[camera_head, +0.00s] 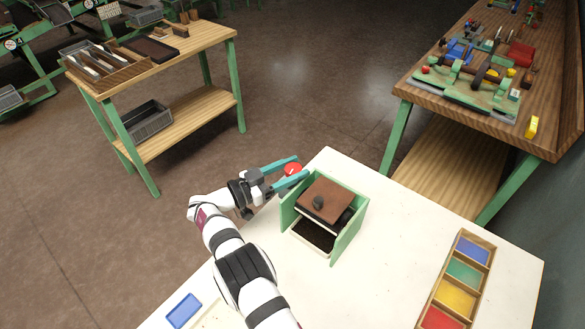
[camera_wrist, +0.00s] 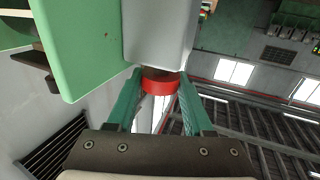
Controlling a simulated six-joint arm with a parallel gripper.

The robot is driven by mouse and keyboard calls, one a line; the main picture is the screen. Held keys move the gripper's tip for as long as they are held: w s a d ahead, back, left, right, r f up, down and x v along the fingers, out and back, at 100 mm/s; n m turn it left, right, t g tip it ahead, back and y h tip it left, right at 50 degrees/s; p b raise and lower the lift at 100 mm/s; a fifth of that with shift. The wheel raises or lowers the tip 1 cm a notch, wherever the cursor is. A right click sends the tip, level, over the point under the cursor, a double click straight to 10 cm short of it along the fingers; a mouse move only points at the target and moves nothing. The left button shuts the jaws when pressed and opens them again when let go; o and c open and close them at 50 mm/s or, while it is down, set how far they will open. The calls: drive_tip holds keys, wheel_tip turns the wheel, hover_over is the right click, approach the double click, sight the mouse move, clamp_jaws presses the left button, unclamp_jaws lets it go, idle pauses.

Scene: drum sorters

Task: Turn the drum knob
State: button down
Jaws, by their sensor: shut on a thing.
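The drum sorter (camera_head: 350,233) stands on the white table, with green side panels, a brown top carrying a dark rounded piece, and an open dark space at its front. The red drum knob (camera_head: 292,169) is at its back left side. My gripper (camera_head: 293,171) reaches it from the left, with one teal finger on each side. In the wrist view the red knob (camera_wrist: 160,82) sits between the two fingertips (camera_wrist: 160,88), and they are shut on it. A green panel (camera_wrist: 80,45) and a pale grey block are close beyond the knob.
A wooden tray (camera_head: 437,298) with blue, green, yellow and red compartments lies at the table's right. A blue tray (camera_head: 184,310) lies at the front left. Separate workbenches stand at back left and right.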

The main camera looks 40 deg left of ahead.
drive_tip(key=shift+c, duration=1.4)
unclamp_jaws()
drive_tip(key=v, duration=1.5)
drive_tip(key=shift+s, duration=0.35)
drive_tip(key=shift+a+r, duration=0.1)
drive_tip(key=shift+a, duration=0.05)
